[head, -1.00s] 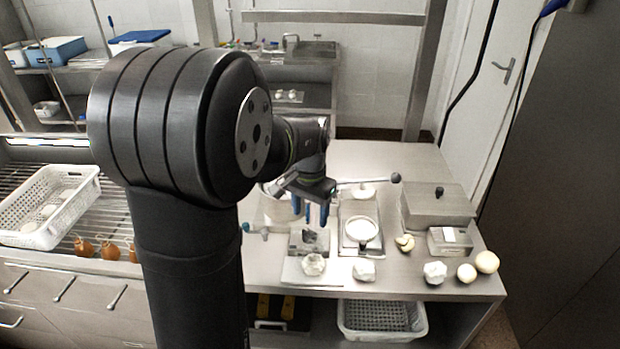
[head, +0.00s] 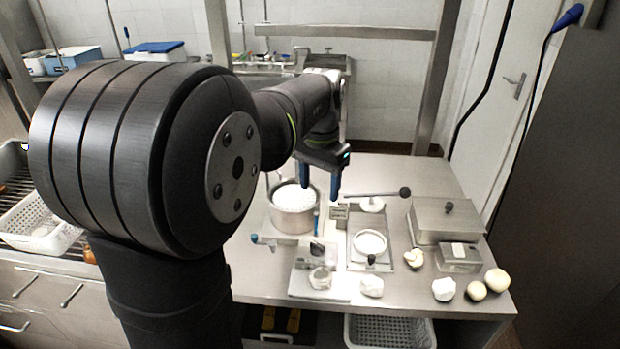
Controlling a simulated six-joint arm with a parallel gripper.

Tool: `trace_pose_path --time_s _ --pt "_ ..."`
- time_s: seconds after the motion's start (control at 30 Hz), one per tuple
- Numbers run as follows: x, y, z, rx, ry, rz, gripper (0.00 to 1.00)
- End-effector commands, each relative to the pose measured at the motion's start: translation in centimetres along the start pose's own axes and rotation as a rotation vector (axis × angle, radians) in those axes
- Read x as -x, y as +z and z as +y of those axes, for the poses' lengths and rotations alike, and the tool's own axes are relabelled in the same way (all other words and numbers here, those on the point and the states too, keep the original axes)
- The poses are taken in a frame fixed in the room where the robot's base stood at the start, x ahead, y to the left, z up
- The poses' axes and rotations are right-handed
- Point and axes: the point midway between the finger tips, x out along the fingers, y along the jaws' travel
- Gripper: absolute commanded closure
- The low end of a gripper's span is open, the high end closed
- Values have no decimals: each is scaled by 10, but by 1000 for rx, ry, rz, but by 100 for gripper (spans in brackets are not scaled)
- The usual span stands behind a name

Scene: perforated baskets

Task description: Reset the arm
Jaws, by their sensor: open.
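My gripper (head: 319,188) hangs over the back of the steel table (head: 400,300) in the head view. Its two blue fingers point down and stand apart, with nothing between them. It is above and a little right of a steel pot (head: 293,212) with white contents. The fingers look clear of the pot rim, though the exact height is hard to tell. My own arm hides much of the left side.
A tray with a white bowl (head: 370,243), a long-handled tool (head: 372,194), a lidded steel box (head: 445,220) and several pale round items (head: 497,281) occupy the table. A white perforated basket (head: 40,222) stands at left; another (head: 390,331) is below the table. The back right of the table is bare.

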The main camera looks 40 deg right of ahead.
Motion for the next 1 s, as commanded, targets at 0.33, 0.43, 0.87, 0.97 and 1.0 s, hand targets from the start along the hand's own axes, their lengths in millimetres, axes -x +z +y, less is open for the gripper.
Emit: trace_pose_path --time_s 0.33,0.43,0.87,0.97,1.0 --pt "-3 0 0 0 1 -1 42" --pt "-12 0 0 0 1 -3 42" --pt "-92 1 0 -1 2 -5 42" --pt "-112 1 0 -1 2 -5 42" --pt "-120 1 0 -1 2 -5 42"
